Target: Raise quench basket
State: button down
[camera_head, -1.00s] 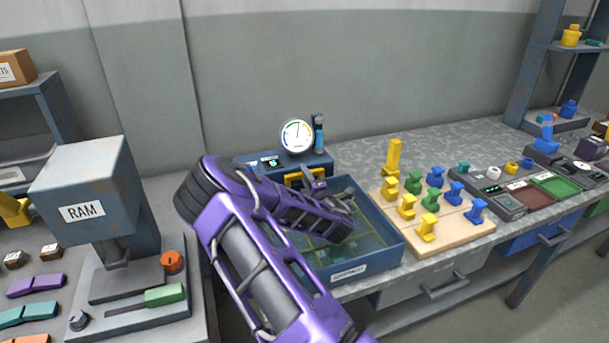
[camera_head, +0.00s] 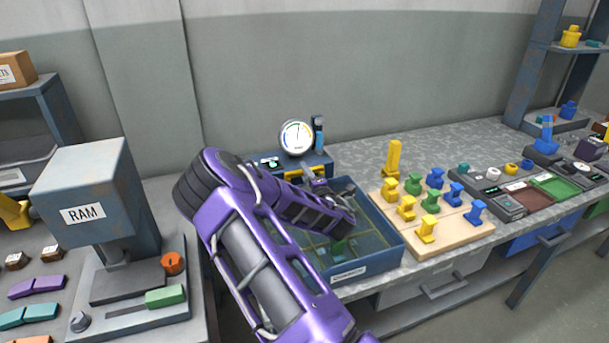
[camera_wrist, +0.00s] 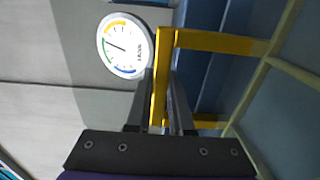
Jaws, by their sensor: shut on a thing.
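The quench tank (camera_head: 388,255) is an open blue box of liquid at the front of the bench. The quench basket (camera_head: 318,246) shows as a yellowish grid inside it, partly hidden behind my arm. Its yellow handle (camera_head: 294,173) stands at the tank's back side, and in the wrist view the handle (camera_wrist: 222,42) runs between my fingers. My gripper (camera_wrist: 163,92) is shut on the handle. Pale basket bars (camera_wrist: 258,78) show at right in the wrist view. Whether the basket is clear of the tank floor cannot be told.
A round gauge (camera_head: 296,137) stands behind the tank. A wooden board (camera_head: 455,238) with several coloured pieces is close on the right. The RAM press (camera_head: 88,185) stands at left. Above the tank is free room.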

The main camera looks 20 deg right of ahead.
notch_tip(320, 180, up, 5)
jog(key=shift+w+r+p, duration=0.1)
jog(key=shift+p, duration=0.35)
jog(key=c, duration=0.8)
grip_release()
jog(key=shift+r, duration=0.1)
jog(key=shift+s, duration=0.35)
jog(key=s+b, duration=0.1)
jog(key=s, duration=1.6)
